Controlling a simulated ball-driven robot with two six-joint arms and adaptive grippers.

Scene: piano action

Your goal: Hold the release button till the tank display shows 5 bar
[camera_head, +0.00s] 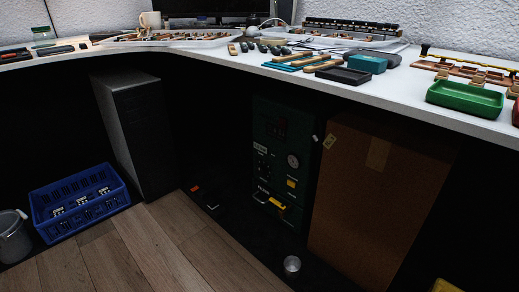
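A dark green panel unit (277,135) stands in shadow under the white worktop, left of a tall brown box. It carries a round pale gauge (293,160), a small yellow patch (291,183) and a yellow part (277,204) low down beside a pale curved handle. A dark window with a faint reddish tint, perhaps the tank display (279,128), sits near the top. No reading on it is legible. I cannot tell which part is the release button. Neither of my grippers shows in the head view.
The white worktop (220,62) overhangs the unit and holds piano parts, a green tray (465,98) and tools. The brown box (370,195) closes off the right side. A grey cabinet (138,130), blue crate (78,203) and metal cup (292,264) stand on the floor.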

